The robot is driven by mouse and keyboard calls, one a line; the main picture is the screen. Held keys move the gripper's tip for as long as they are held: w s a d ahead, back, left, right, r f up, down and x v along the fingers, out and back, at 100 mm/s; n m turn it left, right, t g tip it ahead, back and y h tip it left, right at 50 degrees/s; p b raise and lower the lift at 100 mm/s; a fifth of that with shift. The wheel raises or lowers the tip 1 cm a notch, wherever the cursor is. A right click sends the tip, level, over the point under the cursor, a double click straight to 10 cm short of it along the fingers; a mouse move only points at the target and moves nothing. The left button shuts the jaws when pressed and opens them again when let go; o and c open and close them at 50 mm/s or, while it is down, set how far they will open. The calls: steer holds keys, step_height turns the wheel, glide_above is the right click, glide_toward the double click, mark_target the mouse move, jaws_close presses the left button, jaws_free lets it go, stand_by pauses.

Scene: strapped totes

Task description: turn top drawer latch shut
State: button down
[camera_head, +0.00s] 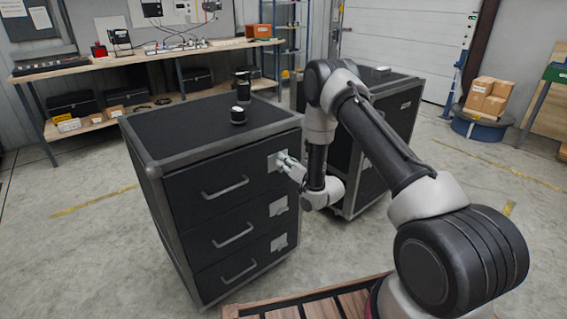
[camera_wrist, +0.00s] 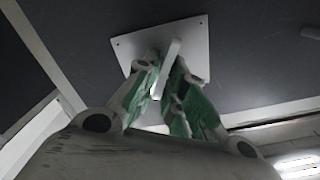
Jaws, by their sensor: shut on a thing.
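The black cabinet (camera_head: 215,152) has three drawers, each with a grey bar handle on its front. The top drawer front (camera_head: 218,186) is flush with the cabinet. Its latch plate (camera_head: 272,162) is at the upper right; in the wrist view the light square plate (camera_wrist: 198,42) has a narrow latch lever (camera_wrist: 172,56) standing on it. My gripper (camera_head: 283,158) is at this latch. In the wrist view my green-padded fingers (camera_wrist: 168,82) are closed around the lever. The fingers partly hide the lever and plate, so its exact turn is hard to tell.
Lower latches (camera_head: 278,207) sit on the other drawers. Black cylindrical items (camera_head: 238,115) stand on the cabinet top. A second black case (camera_head: 385,88) stands close behind my arm. A workbench (camera_head: 140,62) runs along the back wall. Floor is clear at the left.

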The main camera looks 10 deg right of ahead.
steer(key=m, duration=0.4)
steer(key=f+m, duration=0.1)
steer(key=m, duration=0.7)
steer(key=shift+w+d+f, duration=0.2)
steer(key=shift+d, duration=0.2)
steer(key=c, duration=1.6)
jaws_free()
steer(key=shift+s, duration=0.1)
steer(key=v, duration=1.2)
